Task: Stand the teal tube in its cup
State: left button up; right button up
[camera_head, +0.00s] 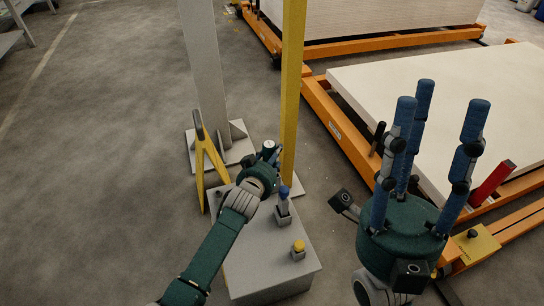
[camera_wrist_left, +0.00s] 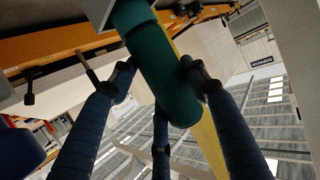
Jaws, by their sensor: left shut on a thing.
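The teal tube (camera_wrist_left: 160,65) is large in the left wrist view, held between the blue fingers of my left gripper (camera_wrist_left: 160,95). Its far end reaches a grey block (camera_wrist_left: 97,10) at that view's top edge; I cannot tell whether it is inside, on or beside it. In the head view my left gripper (camera_head: 268,165) is over the back of a grey cabinet (camera_head: 262,262), and its hand hides much of the tube and any cup there. My right gripper (camera_head: 437,110) is open and empty, its fingers pointing up, right of the cabinet.
A yellow post (camera_head: 291,90) and a grey column (camera_head: 205,70) rise behind. Pallets on orange frames (camera_head: 340,125) fill the right. Floor left is clear.

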pick_arm(q)
jog(key=o, duration=1.4)
jog(key=shift+c, duration=0.2)
jog(key=shift+f, duration=0.25)
jog(key=v, duration=1.2)
jog(key=shift+r, duration=0.2)
jog(key=shift+d, duration=0.1)
